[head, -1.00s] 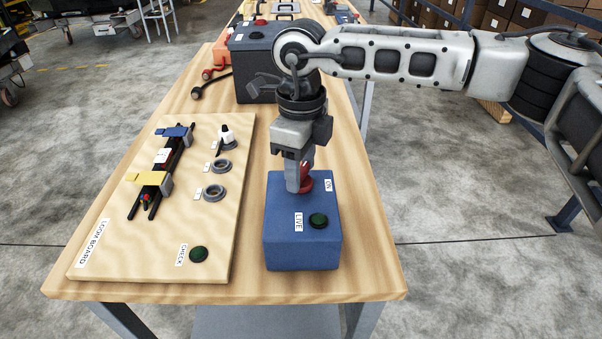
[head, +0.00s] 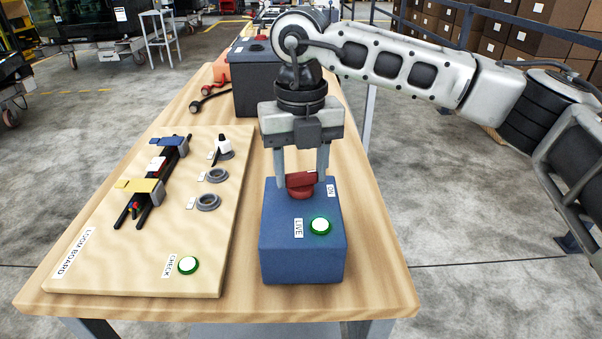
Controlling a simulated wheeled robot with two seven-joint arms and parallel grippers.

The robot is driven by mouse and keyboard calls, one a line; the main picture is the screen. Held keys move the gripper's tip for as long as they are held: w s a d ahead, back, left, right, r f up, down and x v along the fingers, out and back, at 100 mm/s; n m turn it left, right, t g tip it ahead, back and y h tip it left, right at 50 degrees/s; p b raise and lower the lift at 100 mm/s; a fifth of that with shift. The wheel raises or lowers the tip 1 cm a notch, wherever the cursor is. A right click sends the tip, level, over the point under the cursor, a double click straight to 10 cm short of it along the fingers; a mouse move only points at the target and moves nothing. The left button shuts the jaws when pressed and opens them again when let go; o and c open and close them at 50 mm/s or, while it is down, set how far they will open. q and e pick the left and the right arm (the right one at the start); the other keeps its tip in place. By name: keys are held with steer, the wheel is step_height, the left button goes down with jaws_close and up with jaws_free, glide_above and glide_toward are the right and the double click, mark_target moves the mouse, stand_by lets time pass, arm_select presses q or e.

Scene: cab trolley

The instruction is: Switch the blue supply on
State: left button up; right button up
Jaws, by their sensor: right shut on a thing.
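The blue supply (head: 303,255) is a blue box near the front right of the wooden table. A red knob (head: 301,186) sits on its top towards the back. My right gripper (head: 301,178) comes down from above and is shut on the red knob, one finger on each side. A round lamp (head: 320,225) beside the LIVE label glows white-green on the box. An ON label (head: 331,190) is to the right of the knob. My left gripper is not in view.
The loom board (head: 140,258) lies left of the box, with a glowing CHECK lamp (head: 187,265), clamped cables (head: 146,190) and grey rings (head: 208,202). A dark box (head: 256,85) stands behind my gripper. Bare table lies along the right edge.

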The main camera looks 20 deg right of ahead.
steer(key=shift+r+m+b, duration=0.1)
steer(key=shift+m+b, duration=0.25)
steer(key=shift+m, duration=0.75)
steer(key=shift+w+m, duration=0.1)
steer(key=shift+m, duration=0.2)
steer(key=o, duration=1)
